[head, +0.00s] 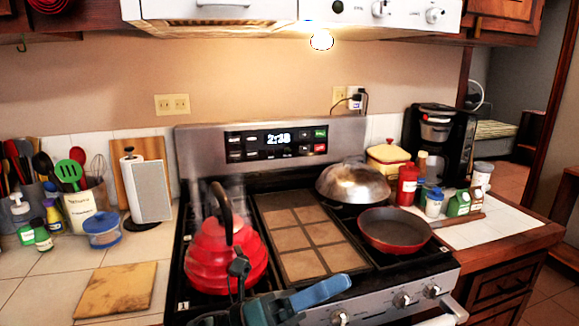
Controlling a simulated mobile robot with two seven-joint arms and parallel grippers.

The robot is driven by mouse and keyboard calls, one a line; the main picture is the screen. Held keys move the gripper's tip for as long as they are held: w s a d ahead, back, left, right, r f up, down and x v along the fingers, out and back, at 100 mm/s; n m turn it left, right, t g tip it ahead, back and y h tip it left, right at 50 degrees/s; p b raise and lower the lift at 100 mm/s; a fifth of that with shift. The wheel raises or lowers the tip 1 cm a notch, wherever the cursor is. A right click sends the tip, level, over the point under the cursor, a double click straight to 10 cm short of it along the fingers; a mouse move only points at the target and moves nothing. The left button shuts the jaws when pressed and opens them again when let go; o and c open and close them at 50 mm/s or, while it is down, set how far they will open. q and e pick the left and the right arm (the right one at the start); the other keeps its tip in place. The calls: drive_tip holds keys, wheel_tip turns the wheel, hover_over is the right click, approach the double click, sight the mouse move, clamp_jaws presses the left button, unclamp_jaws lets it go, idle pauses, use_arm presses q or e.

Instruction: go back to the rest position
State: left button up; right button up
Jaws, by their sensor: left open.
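My left gripper (287,279) is at the bottom centre of the head view, in front of the stove. Its dark finger points up and overlaps the front of the red kettle (207,262); its blue finger reaches to the right. The jaws are apart, with nothing seen between them. I cannot tell whether the dark finger touches the kettle. The kettle stands upright on the left burners, its black handle up. My right gripper is not in view.
A red-rimmed pan (392,229) and a domed metal lid (353,183) are on the stove's right side. A wooden board (116,289) lies on the left counter, near a paper towel roll (151,191). Bottles and a coffee maker (437,140) crowd the right counter.

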use_arm(q)
drive_tip(key=w+a+f+n+t+y, duration=0.1)
drive_tip(key=a+f+n+t+y, duration=0.6)
drive_tip(key=n, duration=0.8)
drive_tip(key=w+a+f+n+t+y, duration=0.1)
drive_tip(key=a+f+n+t+y, duration=0.4)
drive_tip(key=f+n+t+y, duration=0.65)
drive_tip(key=s+a+f+n+g, duration=0.3)
drive_tip(key=s+f+n+g, duration=0.2)
drive_tip(key=s+f+n, duration=0.1)
drive_tip(key=s+a+f+n+g+y+p, duration=0.1)
drive_tip(key=s+a+f+n+g, duration=0.3)
drive_tip(key=s+f+n, duration=0.3)
wheel_tip(320, 180, down, 2)
drive_tip(key=shift+a+f+n+g, duration=0.15)
drive_tip(key=shift+a+n+g, duration=0.15)
drive_tip(key=shift+n+g, duration=0.25)
drive_tip(key=shift+o, duration=0.3)
